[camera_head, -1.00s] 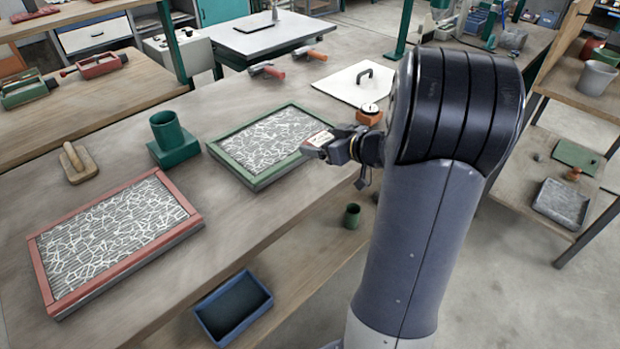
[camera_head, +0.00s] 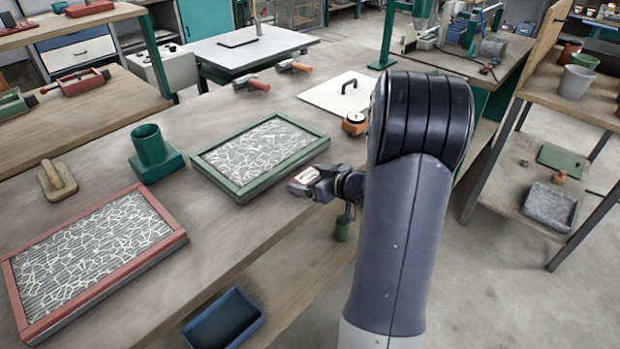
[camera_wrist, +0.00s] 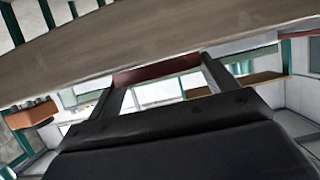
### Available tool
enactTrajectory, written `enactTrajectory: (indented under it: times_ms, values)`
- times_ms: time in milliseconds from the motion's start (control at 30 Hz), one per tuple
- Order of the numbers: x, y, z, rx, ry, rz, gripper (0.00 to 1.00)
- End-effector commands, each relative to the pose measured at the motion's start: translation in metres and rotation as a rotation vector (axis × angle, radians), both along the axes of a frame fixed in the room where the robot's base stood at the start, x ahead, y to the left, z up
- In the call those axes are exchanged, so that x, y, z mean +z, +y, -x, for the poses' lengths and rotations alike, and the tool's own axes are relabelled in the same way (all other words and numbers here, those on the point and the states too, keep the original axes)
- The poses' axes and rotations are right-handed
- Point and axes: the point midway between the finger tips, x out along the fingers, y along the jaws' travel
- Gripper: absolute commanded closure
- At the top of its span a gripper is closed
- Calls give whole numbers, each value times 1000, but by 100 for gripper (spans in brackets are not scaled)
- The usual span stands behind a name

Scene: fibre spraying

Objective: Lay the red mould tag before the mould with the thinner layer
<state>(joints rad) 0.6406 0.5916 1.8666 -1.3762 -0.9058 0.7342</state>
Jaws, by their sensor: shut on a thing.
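My gripper (camera_head: 312,187) is shut on the red mould tag (camera_head: 303,176), a small piece with a pale face, off the near right edge of the green-framed mould (camera_head: 236,187). In the wrist view, the tag shows as a dark red strip (camera_wrist: 155,73) between the two fingers. The red-framed mould (camera_head: 165,215) lies at the left front of the bench. Both moulds hold pale strands over grey. The grey base shows plainly between strands in the red-framed one; strands look closer together in the green-framed one. Exact layer depths cannot be told.
A green cylinder on a block (camera_head: 153,150) stands between the moulds on the bench (camera_head: 215,235). A wooden float (camera_head: 57,180), a white plate with handle (camera_head: 335,95) and an orange gauge (camera_head: 355,123) lie around. A blue bin (camera_head: 228,322) is below the bench edge.

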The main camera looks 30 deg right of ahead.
Motion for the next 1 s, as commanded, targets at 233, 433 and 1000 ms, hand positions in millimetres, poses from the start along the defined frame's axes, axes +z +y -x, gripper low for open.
enactTrajectory:
  times_ms: [233, 433, 1000]
  values:
    - [-1, 0, 0, 0, 0, 0, 1]
    - [-1, 0, 0, 0, 0, 0, 0]
    - [36, -28, 73, -5, 0, 1, 0]
